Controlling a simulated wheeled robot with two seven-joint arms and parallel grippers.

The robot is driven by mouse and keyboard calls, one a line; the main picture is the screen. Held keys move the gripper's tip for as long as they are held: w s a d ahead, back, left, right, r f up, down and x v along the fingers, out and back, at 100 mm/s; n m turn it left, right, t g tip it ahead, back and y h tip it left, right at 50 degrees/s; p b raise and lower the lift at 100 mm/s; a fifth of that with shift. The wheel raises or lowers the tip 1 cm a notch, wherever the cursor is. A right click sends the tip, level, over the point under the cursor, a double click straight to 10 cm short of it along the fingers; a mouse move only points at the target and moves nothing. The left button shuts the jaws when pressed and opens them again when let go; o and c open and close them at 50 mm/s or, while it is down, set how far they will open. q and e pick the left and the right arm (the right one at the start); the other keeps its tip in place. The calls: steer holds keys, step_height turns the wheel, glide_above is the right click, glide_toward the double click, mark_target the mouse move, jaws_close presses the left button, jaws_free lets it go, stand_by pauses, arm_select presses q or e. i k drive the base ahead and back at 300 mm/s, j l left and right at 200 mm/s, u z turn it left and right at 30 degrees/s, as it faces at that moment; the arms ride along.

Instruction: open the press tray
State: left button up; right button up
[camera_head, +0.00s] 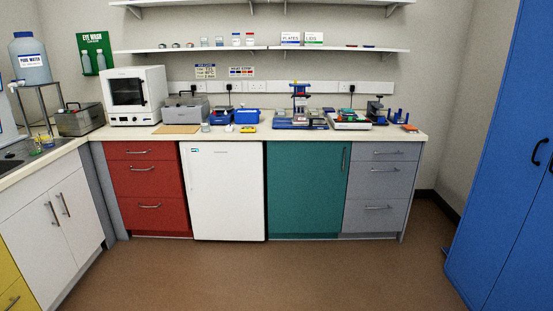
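A press-like device (299,106) with an upright blue-and-grey column stands on the far bench, right of centre. Its wide blue-and-grey base (298,123) sits near the bench's front edge. It is too small in the picture to tell a tray apart from the base, or whether a tray is open or shut. Neither of my grippers is in view.
A long bench with a pale worktop (240,135) runs along the back wall. A white oven-like box (154,103) and a green-and-white device (348,120) stand on it. A blue cabinet (510,160) is at right. The brown floor (270,275) in front is clear.

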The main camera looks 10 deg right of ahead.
mark_target(373, 119)
steer(key=i+l+z, duration=0.35)
steer(key=z, duration=0.15)
steer(key=i+l+z, duration=0.45)
steer(key=i+z, duration=0.5)
steer(key=i+u, duration=0.1)
steer(key=i, duration=0.4)
steer(key=i+l, duration=0.15)
steer(key=i, duration=0.35)
steer(key=i+l+u, duration=0.15)
steer(key=i, duration=0.85)
steer(key=i+l+u, duration=0.2)
steer(key=i+u, duration=0.15)
steer(key=i, duration=0.15)
steer(key=i+l+u, duration=0.4)
